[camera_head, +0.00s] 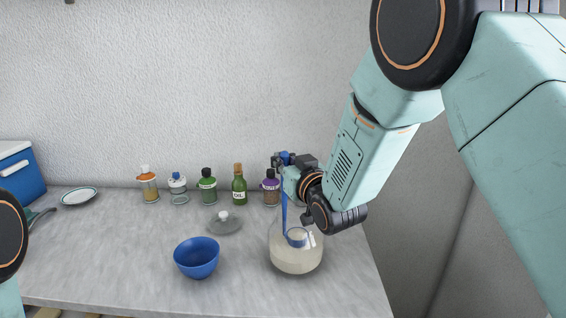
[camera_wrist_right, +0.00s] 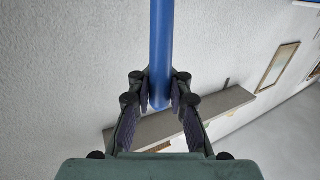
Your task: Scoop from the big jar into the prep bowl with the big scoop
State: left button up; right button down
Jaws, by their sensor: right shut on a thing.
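The big jar (camera_head: 296,262) is clear glass with pale contents and stands at the right of the counter. My right gripper (camera_head: 285,163) is above the jar, shut on the blue handle of the big scoop (camera_head: 284,205). The handle points down and the scoop's lower end is inside the jar; how deep it sits in the contents is hard to tell. The right wrist view shows the blue handle (camera_wrist_right: 161,50) between the fingers (camera_wrist_right: 160,90). The blue prep bowl (camera_head: 197,258) stands left of the jar and looks empty. My left gripper is not in view.
A glass lid (camera_head: 224,222) lies behind the bowl. Several bottles, including a green oil bottle (camera_head: 239,185) and a purple-labelled one (camera_head: 270,188), line the back near the wall. A plate (camera_head: 79,196) and a blue box (camera_head: 18,172) are at the left. The counter left of the bowl is clear.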

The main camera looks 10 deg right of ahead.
jog(key=shift+w+r+p, duration=0.1)
jog(key=shift+r+p, duration=0.6)
jog(key=shift+r, duration=0.45)
notch_tip(320, 180, up, 12)
jog(key=p, duration=0.8)
jog(key=shift+p, duration=0.35)
jog(key=shift+r, duration=0.15)
notch_tip(320, 180, up, 6)
jog(key=shift+f+p, duration=0.1)
jog(key=shift+p, duration=1.15)
